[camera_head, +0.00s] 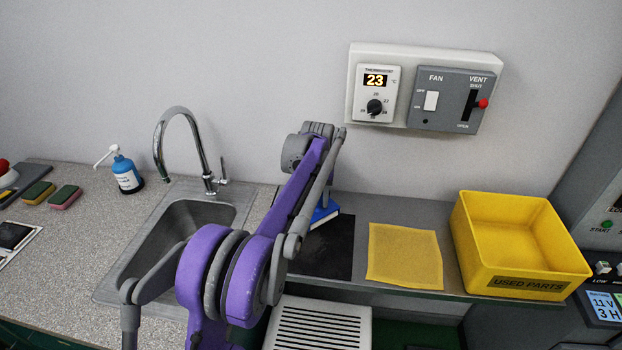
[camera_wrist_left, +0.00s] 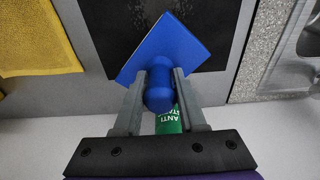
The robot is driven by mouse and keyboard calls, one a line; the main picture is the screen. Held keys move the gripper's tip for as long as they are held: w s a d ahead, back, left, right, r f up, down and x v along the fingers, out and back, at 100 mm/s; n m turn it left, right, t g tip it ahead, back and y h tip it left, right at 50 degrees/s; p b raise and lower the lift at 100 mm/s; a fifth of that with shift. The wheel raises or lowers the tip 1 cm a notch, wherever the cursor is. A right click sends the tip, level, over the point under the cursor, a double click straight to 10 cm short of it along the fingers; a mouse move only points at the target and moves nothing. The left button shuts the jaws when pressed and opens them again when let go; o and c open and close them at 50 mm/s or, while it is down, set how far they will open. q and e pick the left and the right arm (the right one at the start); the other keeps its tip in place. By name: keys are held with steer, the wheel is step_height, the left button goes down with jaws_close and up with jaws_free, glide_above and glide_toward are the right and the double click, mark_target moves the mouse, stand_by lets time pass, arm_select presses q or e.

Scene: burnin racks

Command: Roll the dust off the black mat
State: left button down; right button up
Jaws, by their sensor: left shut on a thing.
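My left gripper (camera_wrist_left: 158,76) is shut on a blue tool (camera_wrist_left: 185,42) with a rounded blue handle end and a flat square blue part. In the head view the blue tool (camera_head: 324,214) shows only partly, with a pale edge, behind my purple arm. The black mat (camera_head: 334,252) lies on the grey counter, its left part hidden by my arm. In the left wrist view the black mat (camera_wrist_left: 215,25) lies beyond the tool and bears pale specks near its middle. I cannot tell whether the tool touches the mat. My right gripper is not in view.
A yellow cloth (camera_head: 404,257) lies right of the mat, then a yellow "USED PARTS" bin (camera_head: 520,285). A sink (camera_head: 165,240) with a tall tap is on the left. A green "ANTI STA..." labelled thing (camera_wrist_left: 169,122) shows between my fingers. A thermostat panel (camera_head: 425,60) is on the wall.

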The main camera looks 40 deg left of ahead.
mark_target(318, 190)
arm_select(q)
steer(key=shift+s+d+r+p, duration=0.1)
steer(key=shift+r+p, duration=0.1)
steer(key=shift+r, duration=0.35)
steer(key=shift+s+d+r+p, duration=0.1)
steer(key=shift+r+p, duration=0.05)
steer(key=shift+r, duration=0.4)
steer(key=shift+w+a+r+p, duration=0.1)
steer(key=shift+r+p, duration=0.2)
steer(key=shift+r, duration=0.2)
steer(key=shift+w+a+r+p, duration=0.1)
steer(key=shift+r+p, duration=0.15)
steer(key=shift+r, duration=0.25)
steer(key=shift+d+r+p, duration=0.1)
steer(key=shift+r+p, duration=0.25)
steer(key=shift+r, duration=0.4)
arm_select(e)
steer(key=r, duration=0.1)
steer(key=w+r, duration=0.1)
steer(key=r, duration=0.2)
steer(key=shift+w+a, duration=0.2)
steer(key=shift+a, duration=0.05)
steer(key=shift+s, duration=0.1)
